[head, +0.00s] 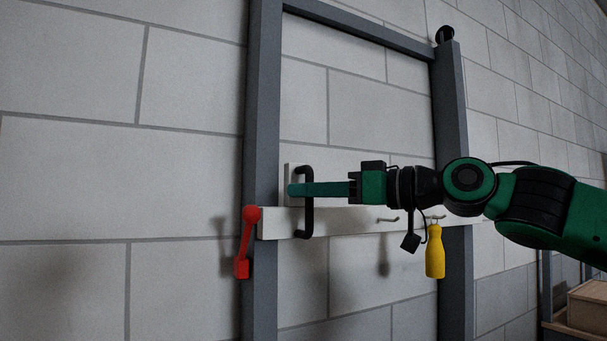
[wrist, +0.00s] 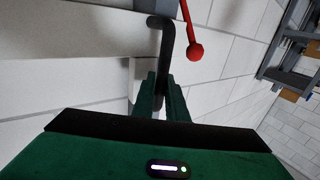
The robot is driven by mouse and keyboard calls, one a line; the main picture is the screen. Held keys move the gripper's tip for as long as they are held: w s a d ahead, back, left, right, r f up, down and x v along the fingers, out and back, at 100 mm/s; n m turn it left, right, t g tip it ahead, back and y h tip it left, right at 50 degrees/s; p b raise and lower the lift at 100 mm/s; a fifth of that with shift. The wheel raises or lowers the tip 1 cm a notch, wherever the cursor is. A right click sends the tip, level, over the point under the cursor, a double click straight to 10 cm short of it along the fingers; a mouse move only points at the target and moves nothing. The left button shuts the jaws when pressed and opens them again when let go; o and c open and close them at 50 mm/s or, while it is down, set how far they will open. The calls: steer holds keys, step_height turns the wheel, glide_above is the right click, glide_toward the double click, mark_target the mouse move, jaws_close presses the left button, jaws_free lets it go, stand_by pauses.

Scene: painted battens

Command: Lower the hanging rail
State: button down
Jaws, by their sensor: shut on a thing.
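The white hanging rail (head: 345,219) runs across the grey upright frame (head: 262,150) in the head view. A black bar handle (head: 308,218) stands on the rail near its left end. My gripper (head: 298,189) is shut on the upper part of this handle; the wrist view also shows the fingers (wrist: 168,97) around the black handle (wrist: 170,48). A red lever (head: 246,240) with a round knob is on the left upright, at the rail's left end, and it also shows in the wrist view (wrist: 193,44). The far finger is partly hidden in the head view.
A yellow-handled tool (head: 435,252) and a small black item (head: 410,242) hang from hooks on the rail. A dark round part (head: 445,34) tops the right upright. A wooden box (head: 588,305) sits on a shelf at lower right.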

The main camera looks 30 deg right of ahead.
step_height(320, 180, down, 19)
steer(key=shift+d+r, duration=0.1)
steer(key=shift+r, duration=0.05)
steer(key=c, duration=2)
jaws_free()
steer(key=shift+c, duration=0.2)
glide_toward(286, 238)
steer(key=x, duration=0.5)
steer(key=shift+w, duration=0.1)
